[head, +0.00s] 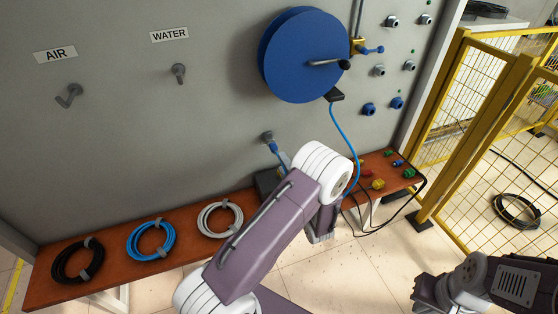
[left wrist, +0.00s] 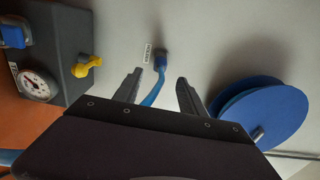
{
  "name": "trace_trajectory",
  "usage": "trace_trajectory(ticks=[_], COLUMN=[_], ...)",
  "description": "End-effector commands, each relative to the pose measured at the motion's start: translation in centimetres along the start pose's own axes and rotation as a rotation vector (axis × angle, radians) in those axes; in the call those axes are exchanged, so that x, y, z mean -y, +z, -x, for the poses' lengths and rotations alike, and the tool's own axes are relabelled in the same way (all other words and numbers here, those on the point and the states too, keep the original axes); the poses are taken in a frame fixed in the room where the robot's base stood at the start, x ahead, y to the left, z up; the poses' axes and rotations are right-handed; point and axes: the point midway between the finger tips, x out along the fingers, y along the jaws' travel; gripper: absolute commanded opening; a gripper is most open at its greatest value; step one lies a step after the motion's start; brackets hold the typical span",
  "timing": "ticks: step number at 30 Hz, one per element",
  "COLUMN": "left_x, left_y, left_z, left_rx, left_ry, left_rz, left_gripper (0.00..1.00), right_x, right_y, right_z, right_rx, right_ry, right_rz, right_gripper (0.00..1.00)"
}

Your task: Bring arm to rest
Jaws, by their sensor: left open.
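My left arm, purple with white joints (head: 322,170), reaches up toward the wall panel (head: 215,110) in the head view. Its wrist mostly hides the gripper there. In the left wrist view my left gripper (left wrist: 157,83) is open, its two dark fingers apart. A blue hose (left wrist: 153,95) shows between them, apparently not clamped. My right gripper (head: 425,292) is dark grey, low at the right of the head view, clear of the bench. Its opening is unclear.
A blue reel (head: 300,55) with a crank sticks out above my left arm. A dark box with a gauge (left wrist: 38,85) and yellow valve (left wrist: 85,66) is close by. A brown bench (head: 190,255) holds coiled hoses. A yellow fence (head: 480,120) stands at right.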

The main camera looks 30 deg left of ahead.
Motion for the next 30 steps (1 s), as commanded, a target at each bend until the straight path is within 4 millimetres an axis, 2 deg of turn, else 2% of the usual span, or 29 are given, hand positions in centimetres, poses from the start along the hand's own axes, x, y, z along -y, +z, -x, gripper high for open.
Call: trace_trajectory(ticks=[3,11,14,16,17,18,19,20,21,23,24,26,27,29,30], left_x=[0.0,0.1,3.2,7.7,9.3,10.6,10.9,10.7,9.8,7.5,5.7,2.9,1.3,-0.6,-1.4], left_y=[0.0,0.2,0.7,2.7,4.8,8.4,11.3,14.0,17.2,20.8,22.1,22.2,21.2,18.8,16.9], left_z=[0.6,0.4,-0.8,-1.9,-2.2,-2.0,-1.4,-0.4,1.4,5.3,8.3,12.8,15.7,19.3,21.1], left_rx=[0.000,0.007,0.040,0.109,0.180,0.303,0.404,0.505,0.633,0.797,0.879,0.948,0.959,0.927,0.881], left_ry=[0.000,0.000,-0.033,-0.074,-0.081,-0.056,-0.014,0.043,0.143,0.339,0.489,0.727,0.884,1.095,1.212], left_rz=[0.001,0.001,0.070,0.159,0.202,0.257,0.281,0.297,0.318,0.351,0.382,0.442,0.494,0.574,0.624], left_gripper=[0.48,0.48,0.48,0.48,0.48,0.48,0.48,0.48,0.48,0.48,0.48,0.48,0.48,0.48,0.48], right_x=[0.0,0.0,0.0,0.0,0.0,0.0,0.0,0.0,0.0,0.0,0.0,0.0,0.0,0.0,0.0], right_y=[0.0,0.0,0.0,0.0,0.0,0.0,0.0,0.0,0.0,0.0,0.0,0.0,0.0,0.0,0.0], right_z=[-0.2,-0.1,-0.1,-0.1,-0.1,-0.1,-0.1,-0.1,-0.1,-0.1,-0.1,-0.1,-0.1,-0.1,-0.1], right_rx=[0.000,0.000,0.000,0.000,0.000,0.000,0.000,0.000,0.000,0.000,0.000,0.000,0.000,0.000,0.000], right_ry=[0.000,0.000,0.000,0.000,0.000,0.000,0.000,0.000,0.000,0.000,0.000,0.000,0.000,0.000,0.000], right_rz=[0.000,0.000,0.000,0.000,0.000,0.000,0.000,0.000,0.000,0.000,0.000,0.000,0.000,0.000,0.000], right_gripper=[0.00,0.00,0.00,0.00,0.00,0.00,0.00,0.00,0.00,0.00,0.00,0.00,0.00,0.00,0.00])
